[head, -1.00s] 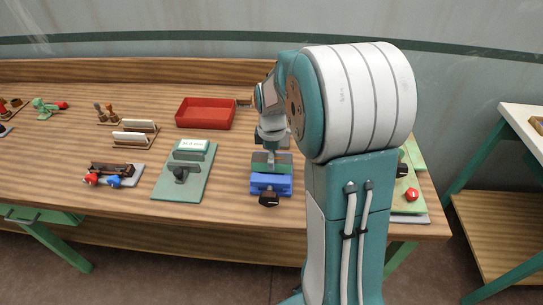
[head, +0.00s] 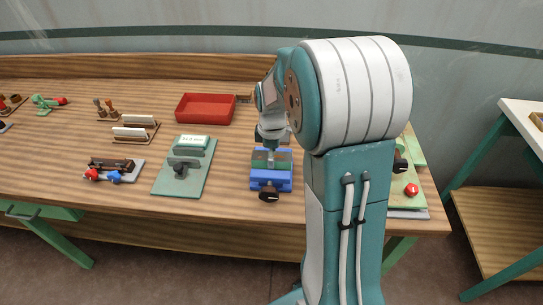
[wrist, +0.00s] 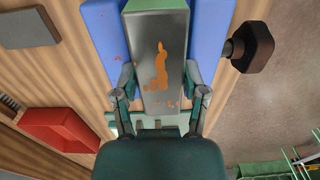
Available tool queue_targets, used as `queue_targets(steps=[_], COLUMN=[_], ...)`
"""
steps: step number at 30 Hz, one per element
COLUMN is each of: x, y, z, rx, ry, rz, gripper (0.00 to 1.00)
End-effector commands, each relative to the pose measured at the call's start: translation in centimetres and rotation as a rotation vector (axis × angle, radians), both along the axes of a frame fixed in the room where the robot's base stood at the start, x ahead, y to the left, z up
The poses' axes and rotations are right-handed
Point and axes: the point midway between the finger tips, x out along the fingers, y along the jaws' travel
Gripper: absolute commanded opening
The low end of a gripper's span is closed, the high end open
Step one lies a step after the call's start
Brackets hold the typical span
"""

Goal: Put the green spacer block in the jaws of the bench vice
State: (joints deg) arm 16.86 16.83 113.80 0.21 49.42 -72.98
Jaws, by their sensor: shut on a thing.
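The blue bench vice (head: 270,181) stands near the front edge of the bench, its dark handle toward me. It also shows in the wrist view, a blue jaw (wrist: 211,30) on each side. The green spacer block (head: 284,158) lies between the blue jaws. In the wrist view the block (wrist: 160,95) shows a dull grey-green face with an orange patch and greener edges. My gripper (wrist: 160,92) is shut on it, a finger at each side. In the head view my gripper (head: 271,152) is over the vice. Whether the block touches the vice bed cannot be told.
A red tray (head: 205,108) stands behind and left of the vice. A green plate with a dark clamp (head: 181,168) lies left. A green fixture with a red knob (head: 411,189) stands right, partly behind my arm. Bare bench separates vice and plate.

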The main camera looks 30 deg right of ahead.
Motion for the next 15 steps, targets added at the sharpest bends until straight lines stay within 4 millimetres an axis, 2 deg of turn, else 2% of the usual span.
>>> queue_targets(steps=[15], x=[0.1], y=[0.0], z=[1.8], rx=[-0.001], ry=[-0.004], rz=[0.0], gripper=[0.0])
